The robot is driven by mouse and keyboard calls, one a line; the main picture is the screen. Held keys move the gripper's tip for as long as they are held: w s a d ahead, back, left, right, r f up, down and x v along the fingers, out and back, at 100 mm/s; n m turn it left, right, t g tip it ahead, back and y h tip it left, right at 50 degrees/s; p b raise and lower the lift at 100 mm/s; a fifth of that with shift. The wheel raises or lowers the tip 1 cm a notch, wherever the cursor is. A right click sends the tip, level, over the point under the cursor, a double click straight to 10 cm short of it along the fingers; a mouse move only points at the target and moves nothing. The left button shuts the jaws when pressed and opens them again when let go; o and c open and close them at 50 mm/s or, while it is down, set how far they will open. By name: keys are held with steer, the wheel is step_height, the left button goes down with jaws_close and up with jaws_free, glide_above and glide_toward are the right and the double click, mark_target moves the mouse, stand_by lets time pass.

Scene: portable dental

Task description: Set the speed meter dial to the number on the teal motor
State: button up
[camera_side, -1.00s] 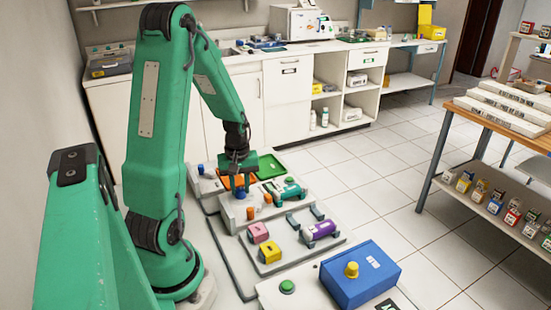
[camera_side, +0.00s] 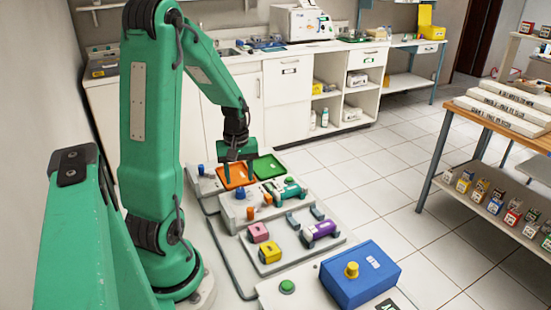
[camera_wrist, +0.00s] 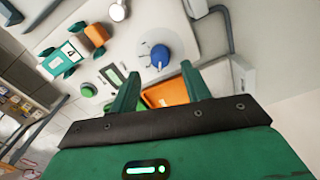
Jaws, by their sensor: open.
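The blue dial knob (camera_side: 240,193) sits on a pale panel. In the wrist view the blue dial (camera_wrist: 160,56) has a pale scale around it, with marks too small to read. My gripper (camera_side: 238,176) is open and empty just above the knob; in the wrist view its fingertips (camera_wrist: 161,68) are on either side of the dial, apparently clear of it. The teal motor (camera_side: 290,189) lies on the same station. It also shows in the wrist view (camera_wrist: 65,55) with a pale label, whose number I cannot read.
An orange tray (camera_side: 236,169) and a green tray (camera_side: 267,165) lie behind the panel. A green button (camera_wrist: 88,90) and small display (camera_wrist: 117,76) are beside the dial. A purple motor (camera_side: 319,231), pink and yellow blocks and a blue box (camera_side: 358,283) are nearer the camera.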

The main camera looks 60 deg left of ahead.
mark_target(242, 190)
steer(key=shift+r, duration=1.85)
steer(key=shift+d, duration=0.1)
steer(key=shift+w+d+r, duration=0.15)
steer(key=shift+d+r, duration=0.05)
steer(key=d+r+m+t, duration=0.2)
steer(key=d+r+m, duration=0.2)
steer(key=d, duration=0.3)
steer(key=s+d+r+m+t, duration=0.1)
steer(key=d+r+m, duration=0.3)
steer(key=d+m, duration=0.2)
steer(key=s+d+r+m+t, duration=0.1)
steer(key=d+r+m, duration=0.4)
steer(key=d, duration=0.5)
steer(key=shift+s+t, duration=0.2)
steer(key=shift+t, duration=0.6)
